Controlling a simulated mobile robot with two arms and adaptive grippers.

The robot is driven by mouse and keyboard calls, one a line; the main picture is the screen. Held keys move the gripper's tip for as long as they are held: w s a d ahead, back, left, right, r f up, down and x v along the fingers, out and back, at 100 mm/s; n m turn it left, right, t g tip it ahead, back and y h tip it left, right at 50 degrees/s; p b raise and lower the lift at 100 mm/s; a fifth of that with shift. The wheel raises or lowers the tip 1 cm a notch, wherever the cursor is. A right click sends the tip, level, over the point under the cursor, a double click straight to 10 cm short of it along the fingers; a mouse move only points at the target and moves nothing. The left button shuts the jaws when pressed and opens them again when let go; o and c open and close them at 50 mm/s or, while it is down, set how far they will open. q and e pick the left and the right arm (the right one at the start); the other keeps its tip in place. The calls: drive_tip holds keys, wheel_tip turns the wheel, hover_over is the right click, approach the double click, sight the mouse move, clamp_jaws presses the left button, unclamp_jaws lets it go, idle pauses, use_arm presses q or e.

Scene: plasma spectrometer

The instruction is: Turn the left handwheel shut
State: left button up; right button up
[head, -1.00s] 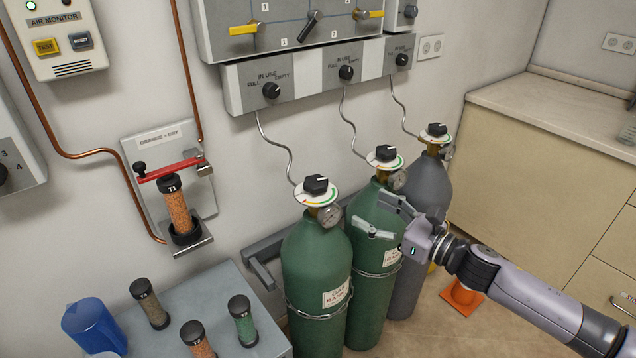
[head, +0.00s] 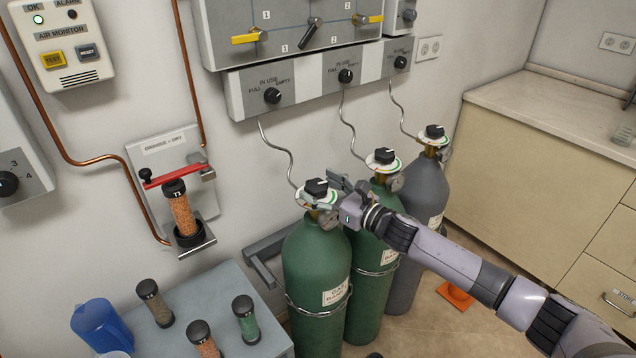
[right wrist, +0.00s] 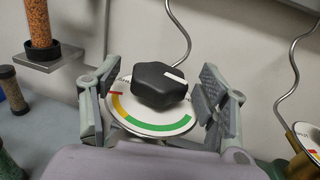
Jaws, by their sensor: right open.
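The left handwheel (head: 316,187) is a black lobed knob on a round white dial atop the left green cylinder (head: 315,262). In the right wrist view the handwheel (right wrist: 160,85) has a white mark pointing toward the upper right. Its dial (right wrist: 150,126) has red and yellow at the left and green along the near side. My right gripper (head: 334,198) is open at the dial's right side. In the wrist view its fingers (right wrist: 158,95) stand either side of the handwheel, with gaps between pads and knob. My left gripper is out of view.
A second green cylinder (head: 373,240) and a grey cylinder (head: 424,190) stand close on the right, with similar knobs. A pressure gauge (head: 329,218) sits below the left dial. A bent grey tube (head: 290,165) rises behind it. A table (head: 240,285) with several sample tubes is at lower left.

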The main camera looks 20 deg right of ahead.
drive_tip(key=shift+w+a, duration=0.35)
drive_tip(key=shift+w, duration=0.15)
drive_tip(key=shift+c, duration=0.5)
drive_tip(key=c, duration=1.1)
